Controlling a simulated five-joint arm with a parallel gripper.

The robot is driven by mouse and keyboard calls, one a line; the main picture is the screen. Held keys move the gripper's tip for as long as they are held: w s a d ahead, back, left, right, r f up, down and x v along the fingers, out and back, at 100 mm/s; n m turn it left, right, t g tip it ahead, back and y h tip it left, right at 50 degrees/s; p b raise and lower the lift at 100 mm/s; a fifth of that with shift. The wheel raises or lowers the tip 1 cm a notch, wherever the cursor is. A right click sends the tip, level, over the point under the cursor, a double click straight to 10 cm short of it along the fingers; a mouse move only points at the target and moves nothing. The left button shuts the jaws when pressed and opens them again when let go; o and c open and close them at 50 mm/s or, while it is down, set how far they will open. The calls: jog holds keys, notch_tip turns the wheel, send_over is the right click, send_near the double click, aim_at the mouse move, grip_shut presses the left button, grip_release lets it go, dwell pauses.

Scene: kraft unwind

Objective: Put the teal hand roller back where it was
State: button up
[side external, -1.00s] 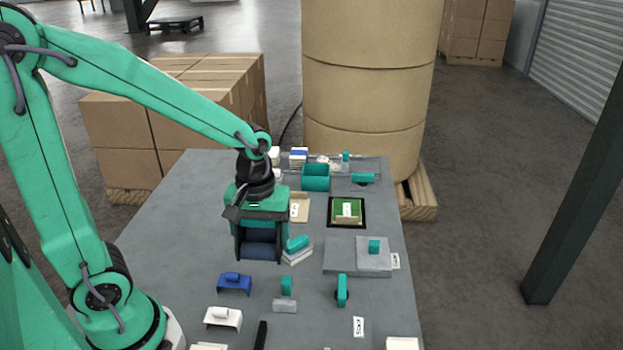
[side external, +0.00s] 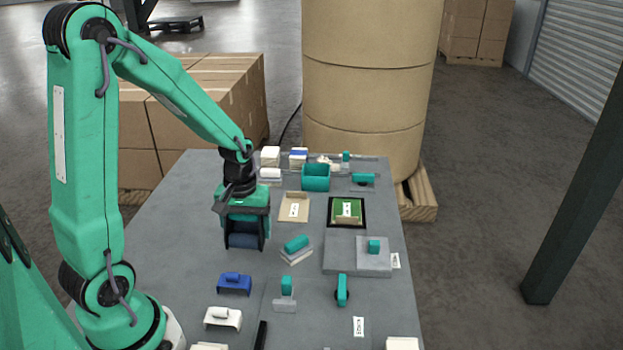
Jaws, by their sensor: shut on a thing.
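My gripper (side external: 240,207), at the end of the green arm, points down over the left part of the grey table (side external: 185,215). It is shut on what looks like the teal hand roller (side external: 243,240), with a teal body on top, dark side plates and a dark blue drum between them. The drum hangs lowest. I cannot tell exactly how far it is above the table. The jaw tips are small and partly hidden against the roller's body.
A teal-topped white block (side external: 297,249) lies to the right. Blue (side external: 234,284) and white (side external: 223,318) handled pieces lie in front. Table left of the roller is bare.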

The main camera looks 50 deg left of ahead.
aim_at(249, 253)
jog(key=shift+w+a+f, duration=0.1)
jog(key=shift+a+f, duration=0.15)
jog(key=shift+a, duration=0.15)
jog(key=shift+f, duration=2)
jog(key=shift+f, duration=0.2)
jog(key=shift+f, duration=0.45)
jog(key=c, duration=0.5)
jog(key=o, duration=1.5)
jog(key=shift+d, duration=0.1)
jog(key=shift+r, duration=6.7)
